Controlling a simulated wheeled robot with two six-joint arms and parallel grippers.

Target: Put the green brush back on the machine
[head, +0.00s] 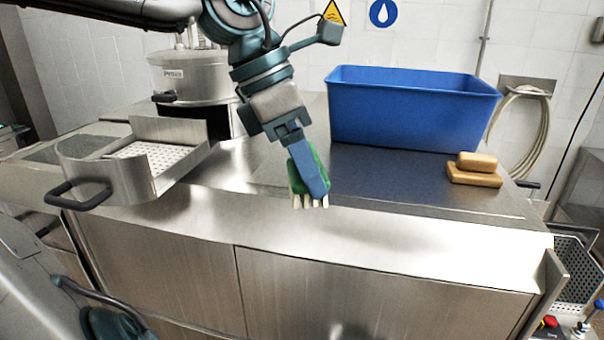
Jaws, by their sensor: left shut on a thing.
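My left gripper (307,172) reaches down from the top of the head view and is shut on the green brush (318,158). A blue finger covers much of the brush, and its pale bristles point down. The brush is over the front part of the steel counter; I cannot tell whether the bristles touch it. A steel machine with a round drum (190,76) stands at the back left of the counter. My right gripper does not show.
A large blue tub (410,110) stands at the back of the counter. A perforated steel basket (125,195) with a black handle sits at the left. The counter's front middle is clear. A perforated basket (575,270) shows at the lower right.

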